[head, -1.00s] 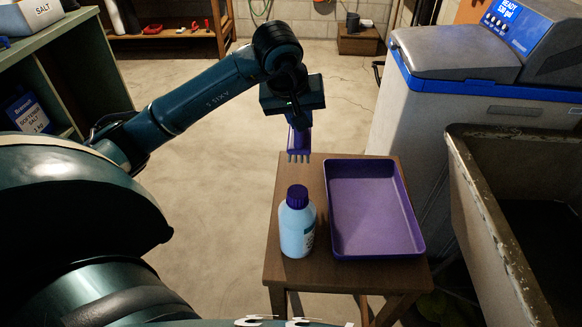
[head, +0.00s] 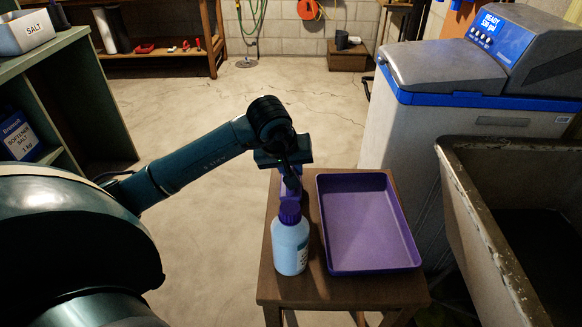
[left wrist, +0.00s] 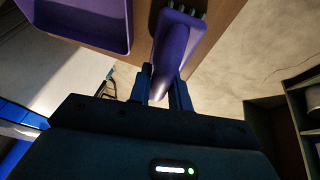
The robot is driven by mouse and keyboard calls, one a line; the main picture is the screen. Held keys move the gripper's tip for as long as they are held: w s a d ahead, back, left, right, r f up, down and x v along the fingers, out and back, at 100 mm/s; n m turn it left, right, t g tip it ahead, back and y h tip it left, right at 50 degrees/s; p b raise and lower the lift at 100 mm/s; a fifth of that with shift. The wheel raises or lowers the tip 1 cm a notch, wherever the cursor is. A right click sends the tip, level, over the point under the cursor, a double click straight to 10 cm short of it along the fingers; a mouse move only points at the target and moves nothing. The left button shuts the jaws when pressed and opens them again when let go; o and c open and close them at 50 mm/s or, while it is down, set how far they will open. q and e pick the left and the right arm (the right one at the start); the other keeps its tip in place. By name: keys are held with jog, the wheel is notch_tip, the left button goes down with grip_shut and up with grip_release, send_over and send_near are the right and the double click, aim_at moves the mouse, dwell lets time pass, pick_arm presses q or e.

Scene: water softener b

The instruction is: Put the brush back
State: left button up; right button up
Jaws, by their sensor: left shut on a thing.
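The purple brush (left wrist: 176,50) is held in my left gripper (left wrist: 161,95), whose two fingers close on its handle in the left wrist view. Grey bristle tufts show at its far end, against the wooden stool top. In the head view my left gripper (head: 290,178) is low over the back left of the stool, just behind the bottle, and the brush (head: 291,191) is mostly hidden by the bottle. I cannot tell whether the brush touches the stool. The empty purple tray (head: 370,225) lies to the right; it also shows in the left wrist view (left wrist: 85,40).
A light blue bottle (head: 290,245) with a purple cap stands upright on the wooden stool (head: 300,292), left of the tray. A water softener (head: 440,75) and a deep sink (head: 470,200) stand right of the stool. A shelf (head: 90,110) is at left. The floor between is clear.

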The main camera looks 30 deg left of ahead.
pick_arm(q)
jog(key=o, duration=0.9)
pick_arm(e)
jog(key=shift+r, duration=0.25)
pick_arm(q)
jog(key=shift+r+p, duration=0.3)
jog(key=shift+r, duration=0.05)
jog(key=v, duration=1.1)
jog(key=shift+s+r+p, duration=0.2)
jog(key=shift+s+p, duration=0.05)
jog(key=shift+p, duration=0.15)
pick_arm(e)
jog(key=shift+w+a+f, duration=0.1)
jog(key=shift+a+f, duration=0.15)
jog(key=shift+f, duration=0.15)
